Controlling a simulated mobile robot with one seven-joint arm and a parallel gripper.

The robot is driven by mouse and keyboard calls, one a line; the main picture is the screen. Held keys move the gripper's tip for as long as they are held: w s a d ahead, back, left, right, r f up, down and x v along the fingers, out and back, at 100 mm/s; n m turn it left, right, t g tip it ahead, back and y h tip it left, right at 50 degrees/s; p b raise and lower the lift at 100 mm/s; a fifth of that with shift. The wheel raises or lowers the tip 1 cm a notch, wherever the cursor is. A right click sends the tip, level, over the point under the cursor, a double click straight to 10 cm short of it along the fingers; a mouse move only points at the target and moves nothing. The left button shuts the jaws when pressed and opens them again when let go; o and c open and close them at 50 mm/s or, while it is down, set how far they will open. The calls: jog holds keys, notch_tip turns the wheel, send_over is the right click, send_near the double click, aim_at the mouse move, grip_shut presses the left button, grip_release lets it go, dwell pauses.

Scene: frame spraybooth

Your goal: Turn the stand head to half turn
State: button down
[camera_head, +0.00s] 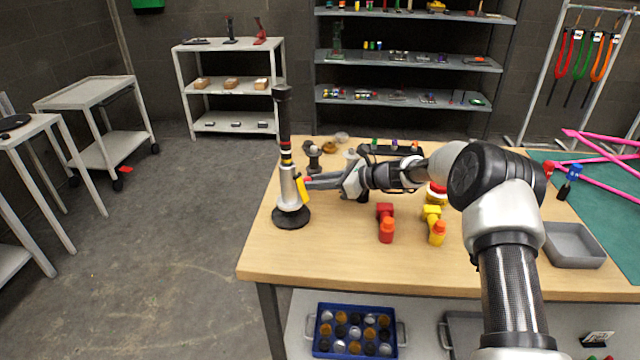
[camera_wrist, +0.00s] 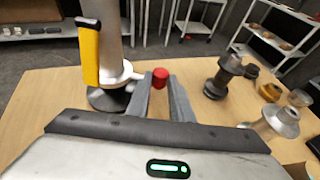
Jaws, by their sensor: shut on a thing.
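The stand (camera_head: 290,188) is upright at the left end of the wooden table, with a silver column on a round black base (camera_head: 291,217). A black tubular part (camera_head: 283,112) tops it, above coloured bands. A yellow handle (camera_head: 302,190) is on the column's right side; it also shows in the wrist view (camera_wrist: 89,52). My gripper (camera_head: 314,183) reaches in from the right. In the wrist view its two fingers are shut on a small red knob (camera_wrist: 160,75) beside the column. The knob's link to the stand is not clear. No turn marks are readable.
Dark and metal fittings (camera_head: 314,158) stand just behind my gripper. A red tool (camera_head: 386,222) and a yellow tool (camera_head: 434,225) lie in front of my arm. A grey tray (camera_head: 574,245) is at the right. The table's front left is clear.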

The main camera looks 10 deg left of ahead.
jog(key=shift+s+a+f, duration=0.5)
jog(key=shift+s+a, duration=0.05)
jog(key=shift+a, duration=0.2)
jog(key=c, duration=1.6)
grip_release()
jog(key=shift+a, duration=0.15)
jog(key=shift+o, duration=0.2)
jog(key=shift+w+d+r, duration=0.15)
jog(key=shift+w+d, duration=0.1)
jog(key=shift+d, duration=0.05)
jog(key=v, duration=1.7)
jog(key=shift+r+p, duration=0.15)
jog(key=shift+p, duration=0.3)
jog(key=shift+d, duration=0.15)
jog(key=shift+c, duration=0.3)
